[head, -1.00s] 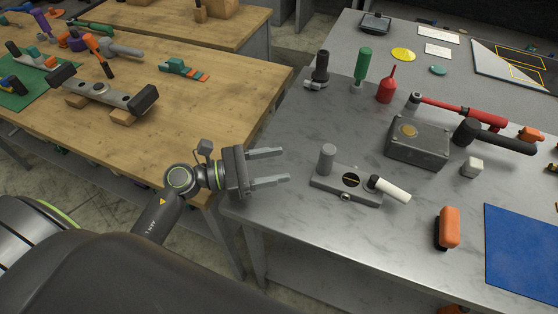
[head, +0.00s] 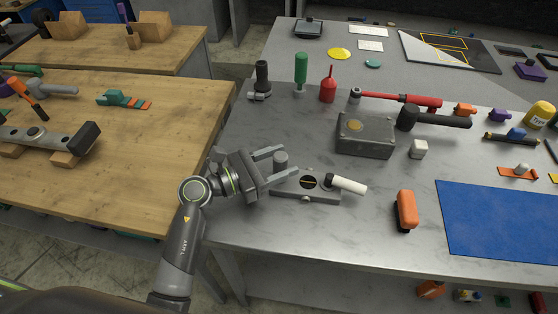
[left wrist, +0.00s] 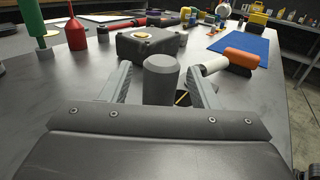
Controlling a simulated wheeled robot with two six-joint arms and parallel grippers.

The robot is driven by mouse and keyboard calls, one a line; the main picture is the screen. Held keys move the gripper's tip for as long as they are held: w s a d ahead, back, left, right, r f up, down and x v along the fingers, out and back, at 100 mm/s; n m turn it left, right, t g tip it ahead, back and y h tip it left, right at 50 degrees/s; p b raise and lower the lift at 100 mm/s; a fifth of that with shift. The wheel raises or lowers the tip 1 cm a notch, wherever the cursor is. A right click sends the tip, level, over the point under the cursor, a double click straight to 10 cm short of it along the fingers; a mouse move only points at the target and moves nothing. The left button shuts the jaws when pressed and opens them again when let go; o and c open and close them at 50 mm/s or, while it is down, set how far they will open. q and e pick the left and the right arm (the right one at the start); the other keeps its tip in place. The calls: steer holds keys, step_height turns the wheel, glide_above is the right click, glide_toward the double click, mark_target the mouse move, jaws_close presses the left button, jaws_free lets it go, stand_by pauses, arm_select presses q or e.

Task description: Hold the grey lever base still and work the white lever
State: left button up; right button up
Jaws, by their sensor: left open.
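The grey lever base (head: 318,196) lies flat on the metal table near its front left. Its grey upright post (head: 281,160) stands at its left end, and the white lever (head: 348,184) sticks out to the right. My left gripper (head: 279,166) is open, its fingers pointing right with the post at their tips. In the left wrist view the post (left wrist: 161,78) stands between the two open fingers, with a visible gap on its left side. The white lever (left wrist: 214,66) shows behind the right finger, which hides part of the base. My right gripper is not in view.
An orange-handled brush (head: 405,209) and a blue mat (head: 500,220) lie to the right. A black-and-grey tool (head: 262,80), green screwdriver (head: 301,72) and red oil can (head: 328,86) stand behind.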

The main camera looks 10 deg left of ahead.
arm_select(q)
steer(key=c, duration=0.3)
stand_by(0.6)
steer(key=shift+c, duration=0.4)
jaws_close()
stand_by(1.0)
